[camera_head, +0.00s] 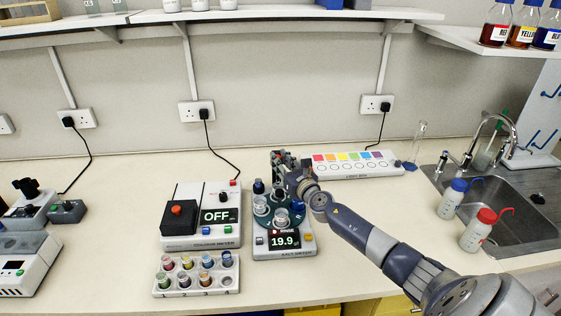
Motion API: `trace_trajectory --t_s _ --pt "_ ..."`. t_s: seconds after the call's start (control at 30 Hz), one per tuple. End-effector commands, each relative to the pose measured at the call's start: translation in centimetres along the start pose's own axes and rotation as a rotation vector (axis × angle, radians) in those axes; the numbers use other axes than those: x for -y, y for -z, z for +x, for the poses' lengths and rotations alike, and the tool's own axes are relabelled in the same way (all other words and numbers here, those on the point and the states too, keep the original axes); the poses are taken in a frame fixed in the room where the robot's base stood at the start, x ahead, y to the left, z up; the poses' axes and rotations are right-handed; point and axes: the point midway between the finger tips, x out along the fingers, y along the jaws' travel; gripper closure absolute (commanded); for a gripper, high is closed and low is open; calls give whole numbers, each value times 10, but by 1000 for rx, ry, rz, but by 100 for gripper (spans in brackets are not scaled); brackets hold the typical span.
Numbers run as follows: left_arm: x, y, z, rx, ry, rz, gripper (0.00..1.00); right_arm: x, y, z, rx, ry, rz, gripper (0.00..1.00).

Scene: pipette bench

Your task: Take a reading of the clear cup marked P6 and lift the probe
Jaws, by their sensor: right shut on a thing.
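The salt meter (268,251) stands at the middle of the bench and its display (284,241) reads 19.9. On it is a dark round holder with several clear cups, one at the front (281,217); I cannot read a P6 mark on any of them. My right gripper (281,170) is over the back of this meter, shut on what appears to be the probe. The gripper hides most of the probe, so I cannot tell whether its tip is in a cup. My left gripper is out of view.
The colour meter (172,241), showing OFF, stands just left, with a rack of small coloured pots (165,293) before it. A light box (345,170) with coloured squares lies behind. Blue-capped (447,206) and red-capped (475,238) bottles stand by the sink (520,215) at right.

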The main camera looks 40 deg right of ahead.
Motion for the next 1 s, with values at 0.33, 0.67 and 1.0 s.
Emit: trace_trajectory --t_s 0.33,0.67,1.0 --pt "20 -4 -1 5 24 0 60 0 -4 1 8 1 -2 60" --pt "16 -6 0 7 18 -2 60 1 -3 -11 6 1 -6 60" --pt "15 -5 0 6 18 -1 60 -1 -2 -63 3 -3 -5 60"
